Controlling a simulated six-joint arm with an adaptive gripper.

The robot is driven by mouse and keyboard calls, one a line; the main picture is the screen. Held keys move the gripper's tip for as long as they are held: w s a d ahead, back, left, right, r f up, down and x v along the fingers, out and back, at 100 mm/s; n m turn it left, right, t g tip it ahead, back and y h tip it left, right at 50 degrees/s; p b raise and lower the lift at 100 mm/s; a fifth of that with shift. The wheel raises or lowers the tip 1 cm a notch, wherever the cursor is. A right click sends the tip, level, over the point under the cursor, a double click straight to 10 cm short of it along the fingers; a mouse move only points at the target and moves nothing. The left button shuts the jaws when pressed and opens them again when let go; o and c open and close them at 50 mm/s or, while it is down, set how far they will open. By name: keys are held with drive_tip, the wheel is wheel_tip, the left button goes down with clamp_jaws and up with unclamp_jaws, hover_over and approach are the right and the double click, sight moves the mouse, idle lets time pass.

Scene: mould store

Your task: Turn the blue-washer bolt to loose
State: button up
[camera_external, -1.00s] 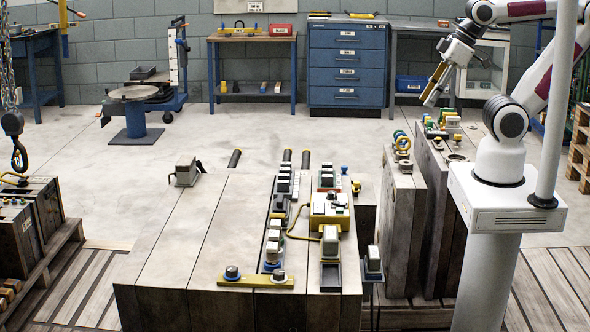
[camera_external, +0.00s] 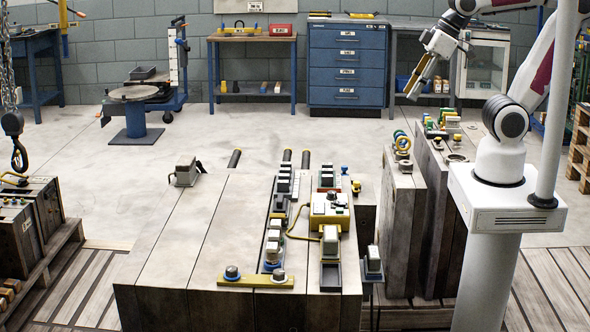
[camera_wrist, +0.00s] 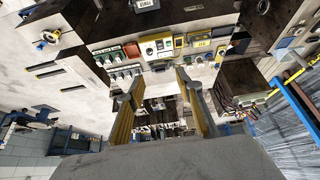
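My gripper (camera_external: 413,88) is raised at the upper right in the external view, well away from the wooden blocks. In the wrist view its two yellow-sided fingers (camera_wrist: 160,84) stand apart with nothing between them. Another small blue-topped piece (camera_external: 344,170) stands at the block's far right. I cannot tell which blue part is the blue-washer bolt. In the wrist view, a round blue-and-yellow part (camera_wrist: 45,41) shows at upper left.
A yellow control box (camera_external: 329,207) and rows of switches crowd the right half of the middle block (camera_external: 190,235); its left half is bare. Narrower blocks (camera_external: 402,195) with coloured rings and fittings stand at right. A hook (camera_external: 19,155) hangs at far left.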

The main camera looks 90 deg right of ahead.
drive_tip(key=w+a+r, duration=0.1)
drive_tip(key=w+a, duration=0.2)
drive_tip(key=w, duration=0.4)
drive_tip(key=w+a, duration=0.2)
drive_tip(key=w, duration=0.6)
drive_tip(key=n+g+y, duration=0.1)
drive_tip(key=n, duration=0.2)
hover_over(232, 268)
drive_tip(key=s+d, duration=0.1)
drive_tip(key=s, duration=0.2)
wheel_tip(232, 268, down, 27)
drive_tip(key=shift+s+f, duration=0.2)
drive_tip(key=shift+f, duration=0.25)
drive_tip(key=shift+f, duration=0.1)
drive_tip(key=shift+x, duration=3.8)
drive_tip(key=shift+a, duration=0.1)
